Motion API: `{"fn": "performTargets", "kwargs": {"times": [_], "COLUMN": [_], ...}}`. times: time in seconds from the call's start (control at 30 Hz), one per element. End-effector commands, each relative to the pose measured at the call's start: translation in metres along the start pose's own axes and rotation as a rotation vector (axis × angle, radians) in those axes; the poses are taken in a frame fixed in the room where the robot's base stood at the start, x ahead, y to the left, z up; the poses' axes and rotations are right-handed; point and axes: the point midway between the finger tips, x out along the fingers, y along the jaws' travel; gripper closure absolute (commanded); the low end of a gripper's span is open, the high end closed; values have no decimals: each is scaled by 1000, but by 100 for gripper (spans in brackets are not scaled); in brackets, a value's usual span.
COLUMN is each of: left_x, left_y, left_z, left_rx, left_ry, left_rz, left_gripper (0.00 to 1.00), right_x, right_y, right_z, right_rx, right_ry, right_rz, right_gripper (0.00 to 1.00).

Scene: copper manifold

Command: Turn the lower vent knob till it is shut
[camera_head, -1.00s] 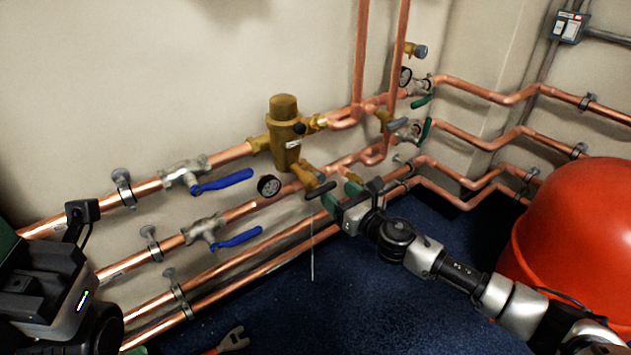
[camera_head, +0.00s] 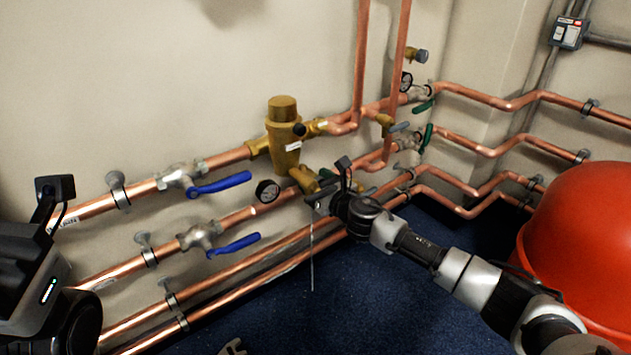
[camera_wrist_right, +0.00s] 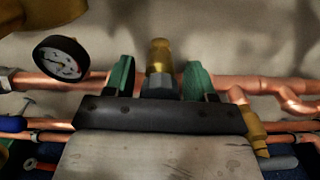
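The lower vent is a brass fitting (camera_head: 305,179) on the pipe below the brass mixing valve (camera_head: 284,130). It also shows in the right wrist view (camera_wrist_right: 160,55), with its grey knob (camera_wrist_right: 161,87) towards me. My right gripper (camera_head: 345,184) is at this fitting. In the right wrist view its two green fingertips (camera_wrist_right: 160,80) stand on either side of the knob, with narrow gaps visible. The knob's near end is hidden by the gripper body, and the head view hides the knob.
A round gauge (camera_head: 267,191) sits just left of the vent. Blue lever valves (camera_head: 220,184) are further left. Another brass fitting (camera_head: 386,120) and green levers are up to the right. A red tank (camera_head: 580,240) stands at right. Blue floor lies below.

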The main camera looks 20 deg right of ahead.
Motion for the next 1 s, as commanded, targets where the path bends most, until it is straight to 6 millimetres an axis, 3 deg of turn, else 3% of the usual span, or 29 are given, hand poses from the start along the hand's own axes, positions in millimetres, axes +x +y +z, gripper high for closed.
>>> {"fn": "performTargets", "kwargs": {"times": [0.03,0.27,0.63,1.0], "left_x": [0,0,3,-11], "left_y": [0,0,-1,-4], "left_z": [0,0,0,11], "left_rx": [0,0,-2,-9], "left_ry": [0,1,0,-77], "left_rz": [0,0,-3,-27], "left_gripper": [100,100,100,100], "right_x": [0,0,0,0], "right_y": [0,0,0,1], "right_z": [0,0,1,2], "right_rx": [0,1,65,349], "right_ry": [0,0,0,1], "right_rz": [0,0,1,0], "right_gripper": [53,88,88,88]}}
